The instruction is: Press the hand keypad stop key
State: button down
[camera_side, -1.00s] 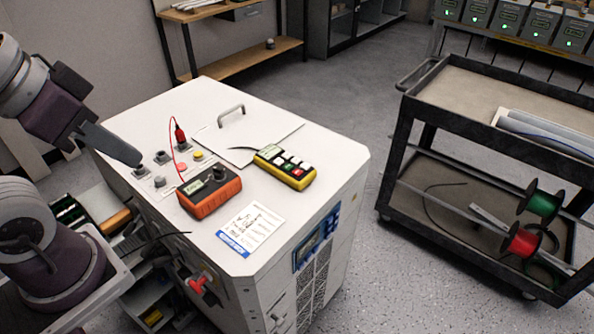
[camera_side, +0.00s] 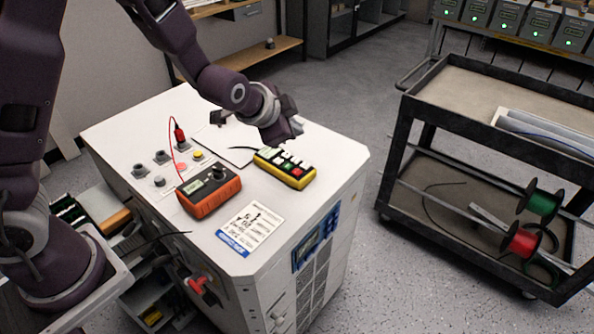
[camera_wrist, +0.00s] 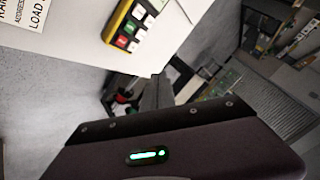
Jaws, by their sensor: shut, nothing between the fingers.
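The yellow and black hand keypad (camera_side: 285,168) lies on the white cabinet top, with white keys, a red key (camera_side: 296,170) and a green-looking one. In the wrist view the dark fingers (camera_wrist: 157,90) are together and empty, pointing away from the keypad.
An orange meter (camera_side: 209,192) and a printed card (camera_side: 251,226) lie on the white cabinet (camera_side: 130,118). A red lead (camera_side: 170,135) rises near several round sockets and a yellow button (camera_side: 198,155). A black cart (camera_side: 425,110) stands apart at the right.

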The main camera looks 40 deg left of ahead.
jog(key=shift+w+f, duration=0.1)
jog(key=shift+f, duration=4.4)
jog(key=shift+f, duration=0.4)
jog(key=shift+f, duration=0.4)
jog(key=shift+r, duration=0.85)
jog(key=shift+r, duration=2.5)
